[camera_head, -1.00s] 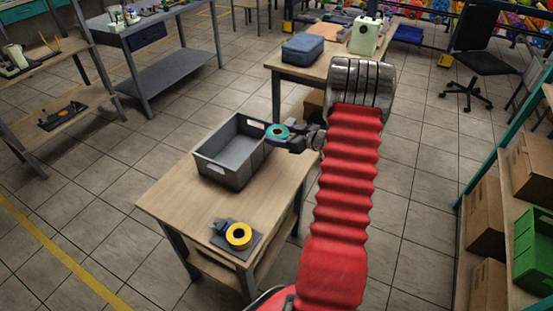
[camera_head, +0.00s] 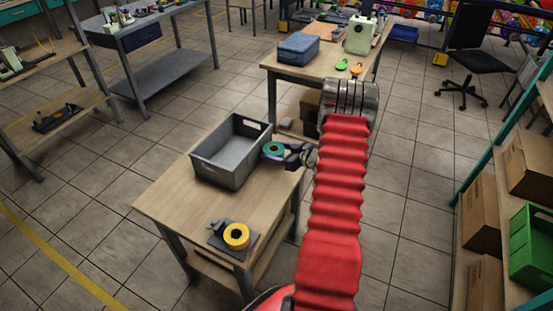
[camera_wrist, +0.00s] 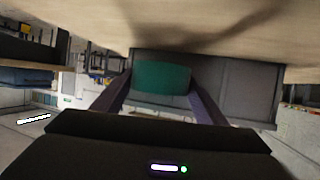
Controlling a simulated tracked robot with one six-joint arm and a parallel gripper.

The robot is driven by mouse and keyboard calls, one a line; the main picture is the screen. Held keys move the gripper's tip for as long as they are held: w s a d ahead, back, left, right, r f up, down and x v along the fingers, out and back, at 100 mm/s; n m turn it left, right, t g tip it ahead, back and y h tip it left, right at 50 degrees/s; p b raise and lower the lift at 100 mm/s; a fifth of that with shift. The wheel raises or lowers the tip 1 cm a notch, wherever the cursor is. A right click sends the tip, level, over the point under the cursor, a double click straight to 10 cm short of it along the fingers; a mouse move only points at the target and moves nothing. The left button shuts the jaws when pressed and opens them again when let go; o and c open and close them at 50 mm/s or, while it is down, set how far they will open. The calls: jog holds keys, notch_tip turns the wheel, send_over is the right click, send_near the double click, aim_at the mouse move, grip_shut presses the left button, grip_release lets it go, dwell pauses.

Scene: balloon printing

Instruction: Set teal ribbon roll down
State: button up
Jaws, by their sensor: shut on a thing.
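The teal ribbon roll (camera_head: 273,149) is in my gripper (camera_head: 282,151), just right of the grey bin's right wall. In the wrist view the teal roll (camera_wrist: 161,78) sits between the two dark fingers, which are shut on it. The wooden table (camera_head: 165,205) is beneath. The grey bin (camera_head: 225,172) stands on its back part and fills the background behind the roll in the wrist view (camera_wrist: 235,90). Whether the roll touches the table or the bin cannot be told.
A yellow roll (camera_head: 236,236) sits on a dark dispenser base (camera_head: 217,238) at the table's front right. The table's left front is clear. A farther table (camera_head: 290,66) holds a blue box (camera_head: 298,46) and a pale machine (camera_head: 361,36). Shelves with cartons (camera_head: 482,215) stand at right.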

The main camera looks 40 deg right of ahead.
jog(key=shift+f, duration=1.7)
jog(key=shift+f, duration=0.1)
jog(key=o, duration=1.1)
jog(key=shift+s, duration=0.1)
jog(key=v, duration=1.2)
jog(key=shift+a, duration=0.1)
